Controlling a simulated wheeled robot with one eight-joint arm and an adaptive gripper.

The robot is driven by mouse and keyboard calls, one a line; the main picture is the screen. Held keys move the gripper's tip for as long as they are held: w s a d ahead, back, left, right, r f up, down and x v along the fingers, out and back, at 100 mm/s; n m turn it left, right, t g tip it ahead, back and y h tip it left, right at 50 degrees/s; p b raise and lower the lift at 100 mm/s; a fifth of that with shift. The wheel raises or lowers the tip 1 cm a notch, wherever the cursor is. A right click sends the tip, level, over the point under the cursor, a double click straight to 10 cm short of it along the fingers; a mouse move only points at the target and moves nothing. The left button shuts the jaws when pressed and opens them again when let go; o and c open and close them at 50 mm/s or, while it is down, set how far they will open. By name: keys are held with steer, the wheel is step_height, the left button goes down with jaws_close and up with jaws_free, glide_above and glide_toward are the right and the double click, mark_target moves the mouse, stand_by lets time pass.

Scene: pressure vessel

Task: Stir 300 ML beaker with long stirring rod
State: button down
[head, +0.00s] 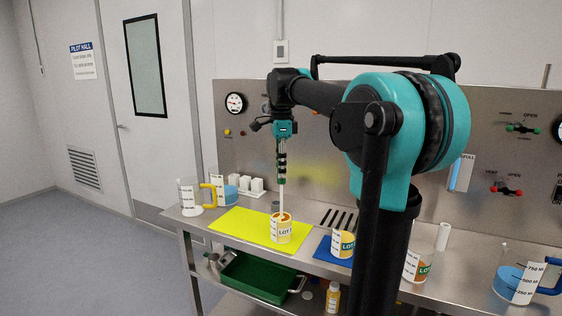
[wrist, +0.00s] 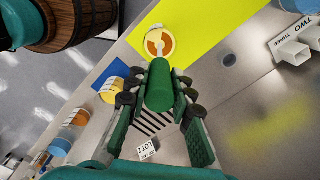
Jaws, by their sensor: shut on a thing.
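My gripper (head: 281,178) points down above the workbench and is shut on the green handle (wrist: 160,85) of a stirring rod. The rod's white shaft (head: 282,200) runs nearly upright down into a beaker (head: 281,232) with orange contents and a "LOT" label. This beaker stands on the yellow mat (head: 232,226). In the wrist view the same beaker (wrist: 150,46) shows from above, with a pale rod end inside its rim. Its volume marking is too small to read.
A second labelled beaker (head: 343,244) stands on a blue mat (head: 325,252) to the right. A handled beaker (head: 188,196) and white blocks (head: 257,184) stand behind left. A blue-filled beaker (head: 515,284) is far right. The panel (head: 330,150) rises behind. A green bin (head: 258,277) sits below.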

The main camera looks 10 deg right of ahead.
mark_target(280, 183)
steer(key=shift+f, duration=2)
steer(key=shift+w+a, duration=0.1)
